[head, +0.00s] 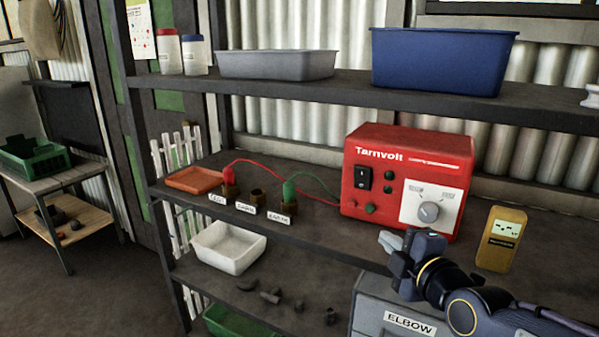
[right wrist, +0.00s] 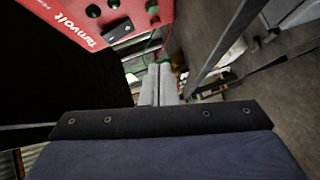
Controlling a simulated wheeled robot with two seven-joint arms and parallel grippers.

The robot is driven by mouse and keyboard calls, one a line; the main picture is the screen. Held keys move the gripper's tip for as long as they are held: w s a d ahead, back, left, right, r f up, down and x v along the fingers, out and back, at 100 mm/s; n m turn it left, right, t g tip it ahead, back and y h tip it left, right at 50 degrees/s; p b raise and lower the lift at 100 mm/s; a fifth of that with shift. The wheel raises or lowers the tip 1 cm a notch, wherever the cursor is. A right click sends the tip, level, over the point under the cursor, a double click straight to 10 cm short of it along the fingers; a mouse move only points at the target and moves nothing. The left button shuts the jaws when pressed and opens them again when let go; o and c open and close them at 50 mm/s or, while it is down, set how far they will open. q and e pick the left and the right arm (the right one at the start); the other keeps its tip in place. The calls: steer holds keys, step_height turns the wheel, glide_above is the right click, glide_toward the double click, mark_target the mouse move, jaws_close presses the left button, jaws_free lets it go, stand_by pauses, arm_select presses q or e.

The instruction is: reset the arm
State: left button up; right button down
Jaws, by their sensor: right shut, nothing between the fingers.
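My right gripper (head: 391,242) is in front of the red Tarnvolt box, near the shelf's front edge. Its fingers are shut together with nothing between them, as the right wrist view (right wrist: 158,84) also shows. The red Tarnvolt box (head: 365,152) stands on the middle shelf with a black switch, green buttons and a dial on a white panel. Its red face also fills the upper left of the right wrist view (right wrist: 75,18). My left gripper is not in view.
A blue bin (head: 442,60) and grey tray (head: 275,65) are on the top shelf. A white tray (head: 228,247) and a grey ELBOW box (head: 372,290) are below.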

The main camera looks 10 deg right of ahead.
steer(key=s+f+m+g, duration=0.5)
steer(key=s+f+m, duration=0.3)
steer(key=s, duration=0.4)
steer(key=s+f+m+g, duration=0.4)
steer(key=s+f+m, duration=0.3)
steer(key=s+m, duration=0.35)
step_height(320, 180, up, 16)
steer(key=s+a+g+p, duration=0.1)
steer(key=s+p, duration=0.1)
steer(key=p, duration=1.5)
steer(key=shift+a+r+m, duration=0.15)
steer(key=shift+r+m, duration=0.05)
steer(key=shift+m, duration=0.25)
steer(key=shift+s, duration=0.15)
